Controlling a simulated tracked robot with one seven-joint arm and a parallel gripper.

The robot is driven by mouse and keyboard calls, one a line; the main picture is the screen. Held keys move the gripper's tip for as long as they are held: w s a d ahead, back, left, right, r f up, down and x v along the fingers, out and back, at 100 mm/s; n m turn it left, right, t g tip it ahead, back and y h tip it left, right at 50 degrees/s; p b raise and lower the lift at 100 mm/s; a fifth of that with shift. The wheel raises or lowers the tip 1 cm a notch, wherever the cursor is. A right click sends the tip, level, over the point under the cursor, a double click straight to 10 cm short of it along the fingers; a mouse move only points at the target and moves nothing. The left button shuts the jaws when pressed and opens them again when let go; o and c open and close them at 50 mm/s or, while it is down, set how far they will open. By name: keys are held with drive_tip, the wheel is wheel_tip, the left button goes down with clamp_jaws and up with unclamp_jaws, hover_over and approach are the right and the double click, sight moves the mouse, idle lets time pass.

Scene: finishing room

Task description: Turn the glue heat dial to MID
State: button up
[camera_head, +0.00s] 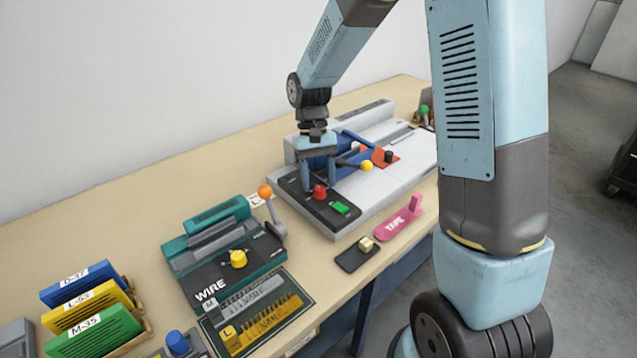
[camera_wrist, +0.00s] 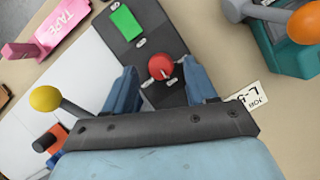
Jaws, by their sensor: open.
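The red dial (camera_head: 319,192) sits on the dark control panel (camera_head: 338,216) of the grey-white machine, beside a green button (camera_head: 340,208). In the wrist view, the red dial (camera_wrist: 160,66) has a pale pointer mark, with small white labels around its lower side, too small to read. My gripper (camera_head: 319,178) is just above and behind the dial in the head view. In the wrist view, my gripper (camera_wrist: 162,78) is open, one blue finger on each side of the dial's lower part. I cannot tell whether either finger touches it.
A yellow-ball lever (camera_head: 366,166) stands close right of my gripper. A teal wire machine (camera_head: 235,262) with an orange-ball lever (camera_head: 265,191) stands to the left. A pink tape dispenser (camera_head: 398,220) lies in front right. The bench's back left (camera_head: 130,210) is bare.

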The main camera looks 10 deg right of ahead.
drive_tip(key=v, duration=1.2)
drive_tip(key=shift+r, duration=0.15)
drive_tip(key=s+d+r+m+t, duration=0.1)
drive_tip(key=s+d+r+t, duration=0.4)
drive_tip(key=s+d+r, duration=0.45)
drive_tip(key=s+d+r+t, duration=0.1)
drive_tip(key=s+d+t, duration=0.4)
drive_tip(key=s, duration=0.8)
drive_tip(key=shift+s+d+r+m+y, duration=0.3)
drive_tip(key=shift+d+r+m, duration=0.1)
drive_tip(key=shift+d, duration=0.7)
drive_tip(key=shift+w, duration=0.1)
